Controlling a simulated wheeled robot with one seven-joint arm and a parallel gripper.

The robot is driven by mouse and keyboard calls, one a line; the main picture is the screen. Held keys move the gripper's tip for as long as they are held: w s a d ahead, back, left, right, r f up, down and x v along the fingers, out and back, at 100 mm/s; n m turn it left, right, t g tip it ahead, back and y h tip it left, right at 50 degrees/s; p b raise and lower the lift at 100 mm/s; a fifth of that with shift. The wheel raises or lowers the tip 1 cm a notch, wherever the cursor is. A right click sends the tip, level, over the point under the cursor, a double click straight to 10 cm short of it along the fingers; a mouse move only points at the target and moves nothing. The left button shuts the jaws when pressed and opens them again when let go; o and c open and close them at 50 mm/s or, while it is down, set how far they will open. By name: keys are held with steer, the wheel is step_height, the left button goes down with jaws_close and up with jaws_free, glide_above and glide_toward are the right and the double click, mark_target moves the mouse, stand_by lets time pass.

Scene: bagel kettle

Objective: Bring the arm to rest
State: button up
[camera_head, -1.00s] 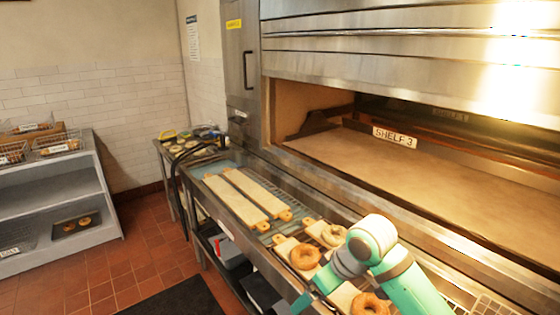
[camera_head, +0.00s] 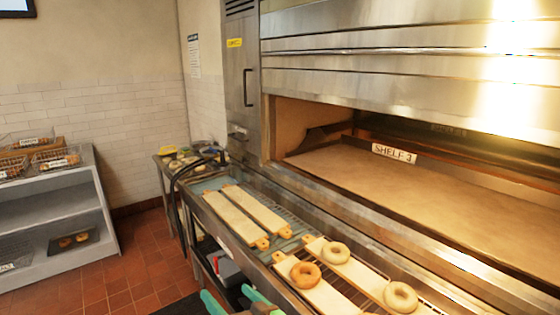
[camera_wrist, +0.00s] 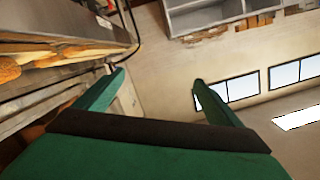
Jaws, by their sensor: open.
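My gripper (camera_wrist: 160,80) is open and empty in the wrist view, its two green fingers spread apart with nothing between them. In the head view only green parts of my arm or gripper show at the bottom edge, below the bagel boards. The wrist view is tilted, with the counter edge at upper left and a wall with windows at right. My gripper touches nothing that I can see.
Long boards (camera_head: 228,217) lie on the counter before the oven (camera_head: 410,190) marked SHELF 3. Bagels (camera_head: 305,274) sit on nearer boards. A grey shelf unit (camera_head: 60,215) with baskets stands at left. Red floor (camera_head: 140,260) between is clear.

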steer(key=s+d+f+m+t+h, duration=0.2)
steer(key=s+f+m+h, duration=0.25)
steer(key=s+f, duration=0.5)
steer(key=s+d+f+m+t+h, duration=0.25)
steer(key=s+f+m+h, duration=0.2)
steer(key=s+f, duration=0.5)
steer(key=s+d+r+n+h, duration=0.1)
steer(key=s+d+n, duration=0.2)
steer(key=s, duration=0.9)
steer(key=s+d+r+n+g, duration=0.1)
steer(key=s+d, duration=0.4)
steer(key=s, duration=0.7)
steer(key=shift+s+n+h, duration=0.35)
steer(key=shift+n+h, duration=0.05)
steer(key=shift+n, duration=0.5)
